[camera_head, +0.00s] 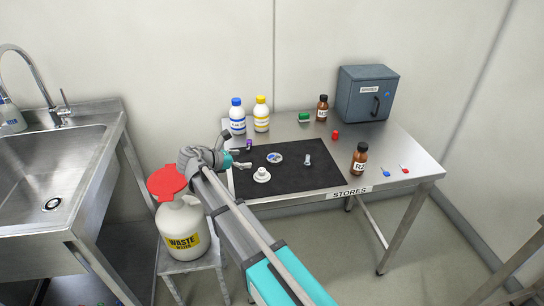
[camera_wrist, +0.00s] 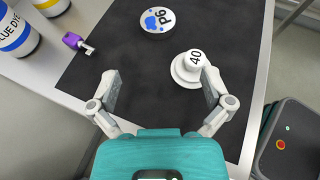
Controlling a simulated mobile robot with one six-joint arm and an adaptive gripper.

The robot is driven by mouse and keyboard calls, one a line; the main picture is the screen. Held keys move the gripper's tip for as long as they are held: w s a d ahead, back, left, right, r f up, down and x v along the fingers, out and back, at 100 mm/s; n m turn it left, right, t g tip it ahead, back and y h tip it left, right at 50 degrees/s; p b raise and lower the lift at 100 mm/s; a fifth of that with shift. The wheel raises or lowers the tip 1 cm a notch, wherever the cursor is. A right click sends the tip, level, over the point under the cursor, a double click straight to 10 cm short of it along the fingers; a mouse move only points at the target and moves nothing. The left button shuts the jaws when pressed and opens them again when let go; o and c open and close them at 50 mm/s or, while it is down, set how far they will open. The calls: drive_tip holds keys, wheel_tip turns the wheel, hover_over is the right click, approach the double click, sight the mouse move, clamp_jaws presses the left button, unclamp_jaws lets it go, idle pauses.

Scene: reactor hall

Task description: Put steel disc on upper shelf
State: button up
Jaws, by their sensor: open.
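I cannot surely tell which thing is the steel disc. A flat round disc marked P6 (camera_head: 275,158) lies on the black mat; it also shows in the wrist view (camera_wrist: 159,20). A pale round piece with a raised knob marked 40 (camera_head: 262,176) stands nearer the mat's front edge; in the wrist view (camera_wrist: 186,75) it is beside my right finger. My gripper (camera_head: 244,157) is over the mat's left part, open, with nothing between its fingers in the wrist view (camera_wrist: 160,82). I see no clear upper shelf.
The black mat (camera_head: 305,178) lies on a steel table labelled STORES. A purple key (camera_wrist: 72,40), blue and yellow bottles, brown bottles and a grey cabinet (camera_head: 366,94) stand around it. A waste jug (camera_head: 182,232) and a sink (camera_head: 50,165) are left.

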drive_tip(key=shift+w, duration=0.15)
drive_tip(key=b, duration=0.3)
approach(274, 157)
drive_tip(key=shift+d+x, duration=0.2)
drive_tip(key=shift+x, duration=1.9)
drive_tip(key=shift+r, duration=0.1)
drive_tip(key=shift+d, duration=0.1)
drive_tip(key=b+x, duration=0.1)
drive_tip(key=x, duration=0.1)
drive_tip(key=b+x, duration=0.1)
drive_tip(key=x, duration=0.1)
drive_tip(key=shift+f, duration=0.3)
drive_tip(key=shift+w+d+f+b, duration=0.1)
drive_tip(key=shift+w+d+b, duration=0.15)
drive_tip(key=shift+b, duration=0.05)
drive_tip(key=shift+a, duration=0.1)
drive_tip(key=c, duration=1.1)
